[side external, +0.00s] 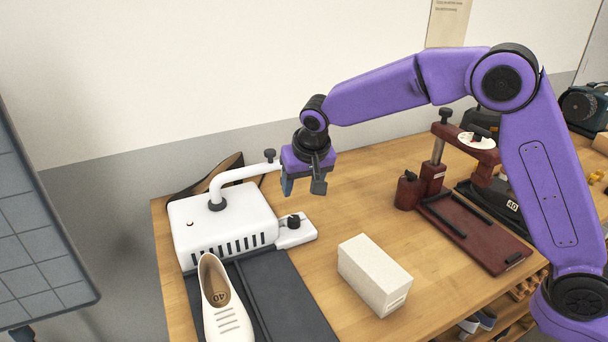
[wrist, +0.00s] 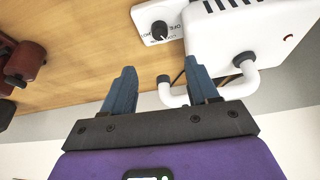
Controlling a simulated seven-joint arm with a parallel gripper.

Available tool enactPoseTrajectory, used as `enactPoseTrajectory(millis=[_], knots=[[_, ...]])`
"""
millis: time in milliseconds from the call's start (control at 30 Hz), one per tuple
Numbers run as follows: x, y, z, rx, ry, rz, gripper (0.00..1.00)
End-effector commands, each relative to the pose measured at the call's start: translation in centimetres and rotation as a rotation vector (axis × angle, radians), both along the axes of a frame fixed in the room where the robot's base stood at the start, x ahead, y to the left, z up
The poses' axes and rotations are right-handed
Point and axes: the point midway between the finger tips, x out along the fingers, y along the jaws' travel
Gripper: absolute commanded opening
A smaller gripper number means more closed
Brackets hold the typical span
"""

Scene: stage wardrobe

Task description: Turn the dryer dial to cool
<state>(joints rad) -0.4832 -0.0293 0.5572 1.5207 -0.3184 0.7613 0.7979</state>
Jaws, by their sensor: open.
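The dryer (side external: 222,225) is a white box with dark vent slots and a bent white pipe, on the left of the bench. Its dial is a black knob (side external: 293,221) on a white side panel (side external: 305,235). My gripper (side external: 304,188) is open and empty, above and behind the knob, close to the pipe's end. In the wrist view its blue fingers (wrist: 163,82) are apart, and the pipe (wrist: 236,86) passes behind the right finger.
A dark shoe (side external: 205,178) is behind the dryer. A pale block (side external: 374,274) stands mid-bench. A dark red press (side external: 470,225) is at right. Bare wood lies between.

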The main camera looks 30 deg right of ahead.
Motion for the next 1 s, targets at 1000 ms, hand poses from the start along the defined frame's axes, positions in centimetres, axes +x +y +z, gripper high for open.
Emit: enactPoseTrajectory(millis=[1000], knots=[[-2.3, -0.1, 2.8, -0.009, 0.017, 0.048, 0.59]])
